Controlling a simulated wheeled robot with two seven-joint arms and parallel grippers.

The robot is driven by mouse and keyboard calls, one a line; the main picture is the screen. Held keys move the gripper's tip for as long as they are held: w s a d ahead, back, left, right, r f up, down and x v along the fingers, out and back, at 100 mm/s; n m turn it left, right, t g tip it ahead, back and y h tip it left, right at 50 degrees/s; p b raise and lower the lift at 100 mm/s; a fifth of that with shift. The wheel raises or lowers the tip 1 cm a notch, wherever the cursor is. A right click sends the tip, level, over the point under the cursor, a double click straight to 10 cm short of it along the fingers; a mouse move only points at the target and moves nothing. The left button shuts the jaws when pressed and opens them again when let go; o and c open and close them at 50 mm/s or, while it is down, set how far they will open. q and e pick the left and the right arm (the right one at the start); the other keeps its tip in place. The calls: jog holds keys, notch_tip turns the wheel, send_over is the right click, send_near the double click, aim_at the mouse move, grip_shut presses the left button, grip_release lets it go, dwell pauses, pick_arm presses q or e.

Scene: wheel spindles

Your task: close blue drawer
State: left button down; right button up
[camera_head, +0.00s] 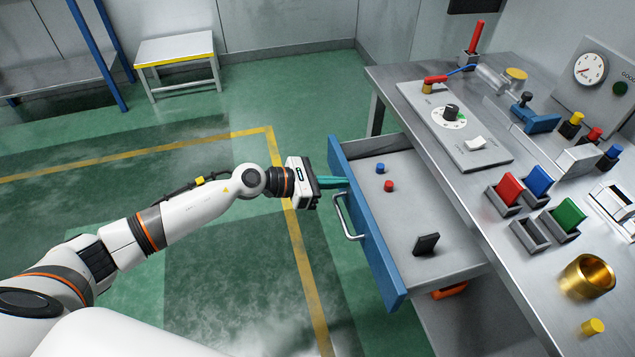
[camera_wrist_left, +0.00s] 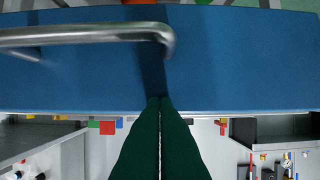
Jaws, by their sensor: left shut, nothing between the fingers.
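The blue drawer (camera_head: 361,219) is pulled out from under the metal workbench. Its blue front carries a silver bar handle (camera_head: 346,218). Inside lie a small blue cylinder (camera_head: 380,168), a small red cylinder (camera_head: 389,186) and a black block (camera_head: 427,244). My left gripper (camera_head: 346,183) is shut and empty, with its green fingertips at the drawer's front near the handle's far end. In the left wrist view the shut fingers (camera_wrist_left: 160,105) point at the blue front (camera_wrist_left: 230,60), beside the handle (camera_wrist_left: 90,34). I cannot tell whether they touch it. My right gripper is not in view.
The workbench (camera_head: 400,75) holds a control panel (camera_head: 455,125), coloured blocks in holders (camera_head: 537,181) and a brass ring (camera_head: 587,276). A white stool (camera_head: 176,50) stands at the back left. The green floor left of the drawer is clear.

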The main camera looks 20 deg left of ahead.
pick_arm(q)
jog(key=w+d, duration=0.1)
jog(key=d, duration=0.1)
jog(key=w+d, duration=0.1)
jog(key=d, duration=0.1)
jog(key=w+d, duration=0.1)
jog(key=shift+w+d+r+p, duration=0.15)
jog(key=shift+w+d+p, duration=0.25)
jog(key=w+d, duration=0.1)
jog(key=d, duration=0.1)
jog(key=w+d, duration=0.1)
jog(key=d, duration=0.1)
jog(key=w+d, duration=0.2)
jog(key=shift+w+d+b, duration=0.1)
jog(key=shift+b, duration=0.25)
jog(key=shift+w+d, duration=0.5)
jog(key=shift+d, duration=0.15)
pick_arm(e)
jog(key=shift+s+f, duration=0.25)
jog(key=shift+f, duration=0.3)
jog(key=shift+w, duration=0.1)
